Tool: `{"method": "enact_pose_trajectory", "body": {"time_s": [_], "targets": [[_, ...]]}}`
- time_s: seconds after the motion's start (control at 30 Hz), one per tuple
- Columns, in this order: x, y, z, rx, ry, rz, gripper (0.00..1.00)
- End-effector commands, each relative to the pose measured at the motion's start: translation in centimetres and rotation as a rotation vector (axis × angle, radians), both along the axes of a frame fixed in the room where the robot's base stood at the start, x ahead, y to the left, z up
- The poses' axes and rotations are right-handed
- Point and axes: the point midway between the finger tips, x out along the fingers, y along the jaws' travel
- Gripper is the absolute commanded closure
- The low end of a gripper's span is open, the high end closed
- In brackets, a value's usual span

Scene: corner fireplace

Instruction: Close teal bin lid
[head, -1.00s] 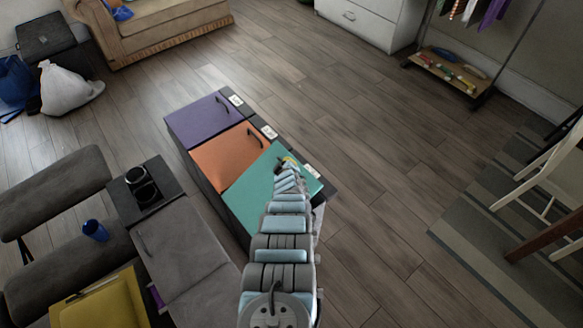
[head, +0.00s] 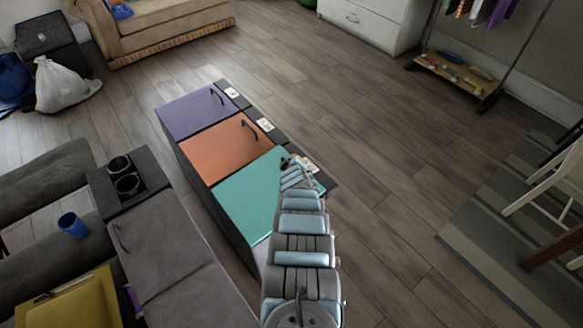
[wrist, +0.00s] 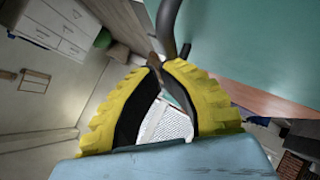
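The teal bin lid (head: 250,198) is at the near end of a row of three bins in the head view. It looks level or nearly level with the orange lid beside it; any small gap is hard to tell. Its teal surface (wrist: 265,45) fills the upper right of the wrist view. A dark curved handle (wrist: 167,25) stands off it. My gripper (head: 288,163) is at the lid's far right edge, by the handle. In the wrist view its yellow fingers (wrist: 163,64) have tips close together just below the handle. Whether they grip it is unclear.
The orange lid (head: 228,150) and purple lid (head: 196,111) lie flat farther along. A grey sofa unit with a cup-holder console (head: 125,178) and a blue cup (head: 73,225) stands to the left. Wood floor (head: 385,160) is clear to the right, up to a striped rug (head: 490,235).

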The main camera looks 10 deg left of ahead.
Motion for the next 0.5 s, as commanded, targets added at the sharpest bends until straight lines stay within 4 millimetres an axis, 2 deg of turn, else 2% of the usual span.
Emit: {"method": "enact_pose_trajectory", "body": {"time_s": [0.03,0.1,0.5], "targets": [[0.1,-0.1,-1.2,0.000,0.000,0.000,1.00],[0.3,-0.3,-1.7,0.000,0.000,0.000,1.00],[0.7,-0.8,-3.2,0.000,0.001,-0.002,1.00]]}}
